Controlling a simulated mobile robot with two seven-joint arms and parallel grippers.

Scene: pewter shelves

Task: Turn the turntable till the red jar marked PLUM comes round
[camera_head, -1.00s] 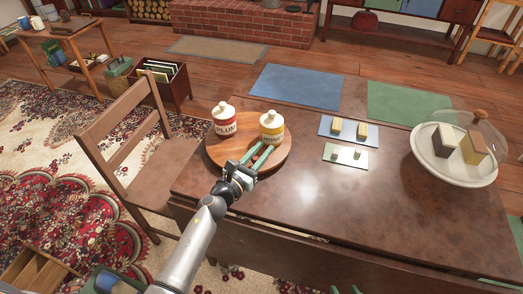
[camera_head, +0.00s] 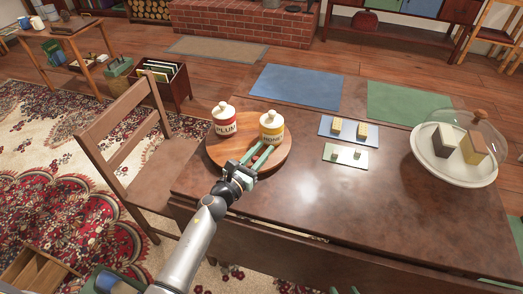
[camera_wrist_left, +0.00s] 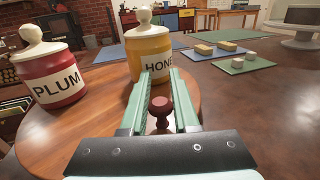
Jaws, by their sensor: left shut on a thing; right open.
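The round wooden turntable (camera_head: 222,156) lies on the brown table's left end. The red jar marked PLUM (camera_head: 224,120) stands upright on its far left part; it also shows at the left of the left wrist view (camera_wrist_left: 52,78). The yellow jar (camera_head: 271,128), its label partly cut off as "HONE", stands to its right, just beyond my fingertips. My left gripper (camera_head: 262,157) reaches over the turntable's near edge, its green fingers shut on a dark brown knob (camera_wrist_left: 160,106). My right gripper (camera_head: 346,290) shows only green fingertips at the bottom edge, apart and empty.
A blue board (camera_head: 344,137) and a green board (camera_head: 345,163) with small blocks lie right of the turntable. A glass-domed white dish (camera_head: 455,172) stands at the right. A wooden chair (camera_head: 150,183) is close on the left. The table's near middle is clear.

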